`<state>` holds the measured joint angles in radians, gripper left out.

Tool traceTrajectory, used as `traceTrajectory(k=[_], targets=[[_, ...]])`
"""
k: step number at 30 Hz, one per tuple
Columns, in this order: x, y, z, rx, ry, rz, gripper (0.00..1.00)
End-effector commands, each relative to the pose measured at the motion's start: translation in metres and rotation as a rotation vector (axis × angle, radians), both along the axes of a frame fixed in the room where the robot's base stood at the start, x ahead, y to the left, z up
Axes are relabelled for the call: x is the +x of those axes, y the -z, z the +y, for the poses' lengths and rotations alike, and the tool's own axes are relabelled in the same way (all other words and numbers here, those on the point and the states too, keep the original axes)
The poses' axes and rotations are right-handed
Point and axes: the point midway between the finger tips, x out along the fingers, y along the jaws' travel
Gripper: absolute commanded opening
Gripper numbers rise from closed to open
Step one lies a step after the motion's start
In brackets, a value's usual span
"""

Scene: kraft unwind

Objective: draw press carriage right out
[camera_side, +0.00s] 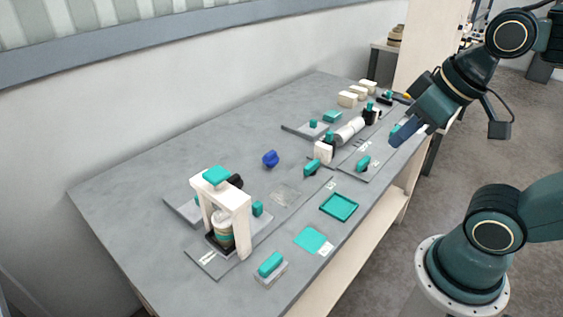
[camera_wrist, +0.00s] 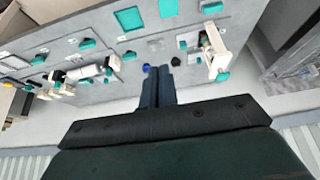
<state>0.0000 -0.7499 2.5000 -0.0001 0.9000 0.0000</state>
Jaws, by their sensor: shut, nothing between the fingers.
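The press (camera_side: 238,200) is a white arch with a teal block on top, standing on a grey base plate at the near left of the bench in the side view. A pale jar-like piece with a banded label (camera_side: 223,232) stands under the arch on a dark carriage (camera_side: 213,243). The press also shows at the right of the wrist view (camera_wrist: 215,45), where I cannot make out the carriage. My gripper (camera_side: 395,142) is above the bench's right front edge, far from the press. Its blue fingers (camera_wrist: 158,69) are together and empty in the wrist view.
A blue knob-like piece (camera_side: 270,158) lies mid-bench. A teal tray (camera_side: 339,207), a teal square (camera_side: 313,240) and a teal-topped block (camera_side: 270,266) lie along the front. A white roll (camera_side: 348,131) sits among fixtures further back. The bench's back left is clear.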

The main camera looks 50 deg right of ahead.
Motion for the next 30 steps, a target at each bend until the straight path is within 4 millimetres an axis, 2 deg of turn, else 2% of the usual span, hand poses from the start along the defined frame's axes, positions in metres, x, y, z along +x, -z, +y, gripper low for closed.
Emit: traceTrajectory(k=[1,6,14,23,30], targets=[[0.000,0.000,0.000,0.000,0.000,0.000,0.12],[0.004,-0.001,0.001,0.001,0.000,0.007,0.45],[0.030,-0.006,0.004,0.007,-0.004,0.055,0.45],[0.082,-0.006,0.012,0.015,-0.006,0.142,0.45],[0.126,0.005,0.021,0.019,-0.005,0.212,0.45]])
